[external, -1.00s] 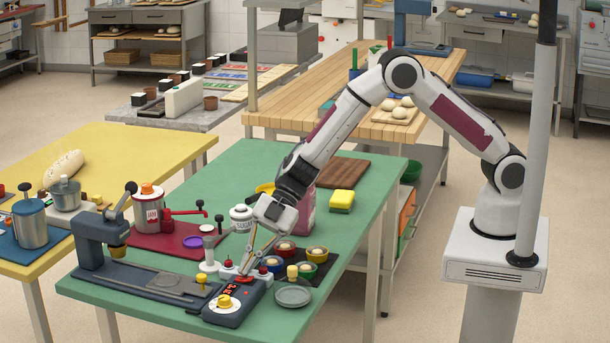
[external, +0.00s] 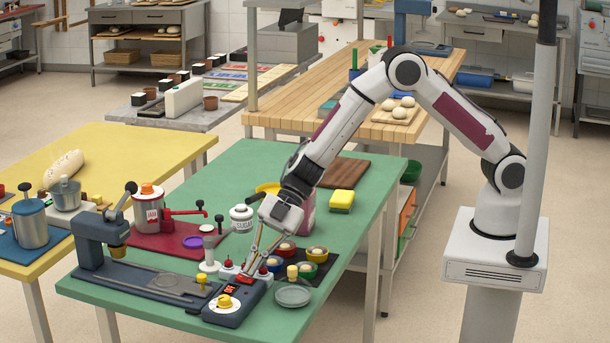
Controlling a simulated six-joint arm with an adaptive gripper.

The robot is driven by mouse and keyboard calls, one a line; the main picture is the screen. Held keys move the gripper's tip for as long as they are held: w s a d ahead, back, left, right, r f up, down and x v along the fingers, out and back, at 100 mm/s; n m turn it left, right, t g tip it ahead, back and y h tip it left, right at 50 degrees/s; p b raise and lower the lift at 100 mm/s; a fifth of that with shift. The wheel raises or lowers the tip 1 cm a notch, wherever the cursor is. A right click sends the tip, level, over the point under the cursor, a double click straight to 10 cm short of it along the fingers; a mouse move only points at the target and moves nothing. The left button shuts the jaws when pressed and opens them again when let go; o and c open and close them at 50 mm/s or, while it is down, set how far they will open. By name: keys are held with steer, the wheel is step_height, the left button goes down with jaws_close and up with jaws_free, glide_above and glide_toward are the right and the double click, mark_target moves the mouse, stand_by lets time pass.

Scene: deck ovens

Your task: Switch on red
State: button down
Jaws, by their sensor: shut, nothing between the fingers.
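A dark blue-grey control box (external: 235,305) stands at the front edge of the green table. It has a yellow dial on a white disc (external: 224,302) and a small panel with red marks (external: 229,289). A small red part (external: 265,281), which may be a red switch, shows at the box's back right end. My gripper (external: 252,272) points down at that end of the box, its thin fingers shut and empty. I cannot tell whether the fingertips touch the box. The fingers partly hide that end, so the state of any switch there is unclear.
Small coloured bowls (external: 287,249) stand close to the right of my gripper on a dark mat. A grey plate (external: 293,296) lies right of the box. A grey press (external: 100,240) stands left. A white jar (external: 241,217) is behind. The back of the green table has free room.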

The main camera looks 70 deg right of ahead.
steer(key=shift+s+r, duration=0.15)
steer(key=shift+r, duration=0.35)
steer(key=shift+s+r, duration=0.25)
steer(key=shift+r, duration=0.4)
steer(key=shift+s+r, duration=0.2)
steer(key=shift+r, duration=0.4)
steer(key=v, duration=1)
steer(key=shift+w, duration=0.1)
steer(key=shift+w+d+r, duration=0.15)
steer(key=shift+w, duration=0.35)
